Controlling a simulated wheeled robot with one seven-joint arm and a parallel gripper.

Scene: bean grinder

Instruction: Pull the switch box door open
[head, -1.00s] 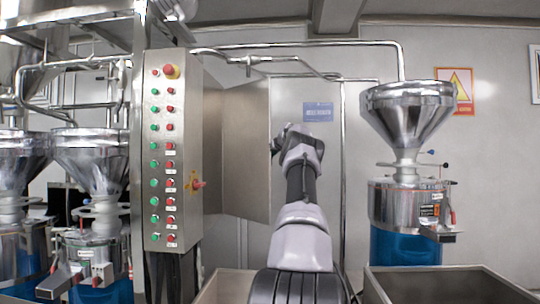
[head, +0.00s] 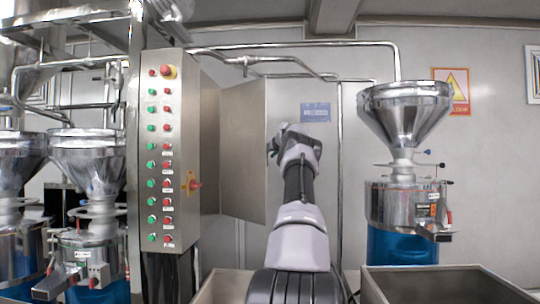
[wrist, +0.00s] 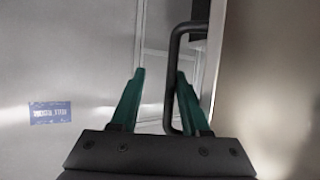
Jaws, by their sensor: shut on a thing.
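The grey steel switch box (head: 172,150) stands left of centre in the head view, its front lined with red and green buttons. Its door (head: 243,150) stands swung out to the right of the box. My gripper (head: 273,147) is at the door's free edge; its fingers are hard to make out there. In the wrist view, my gripper's green fingers (wrist: 160,72) are on either side of a dark bar handle (wrist: 173,85), which shows close by the right finger. My gripper is shut on this handle. The handle is hidden in the head view.
A grinder with a steel hopper (head: 404,108) stands to the right, and others (head: 92,165) stand to the left. Metal bins (head: 440,284) are low in front. A blue wall sign (wrist: 50,114) shows in the wrist view.

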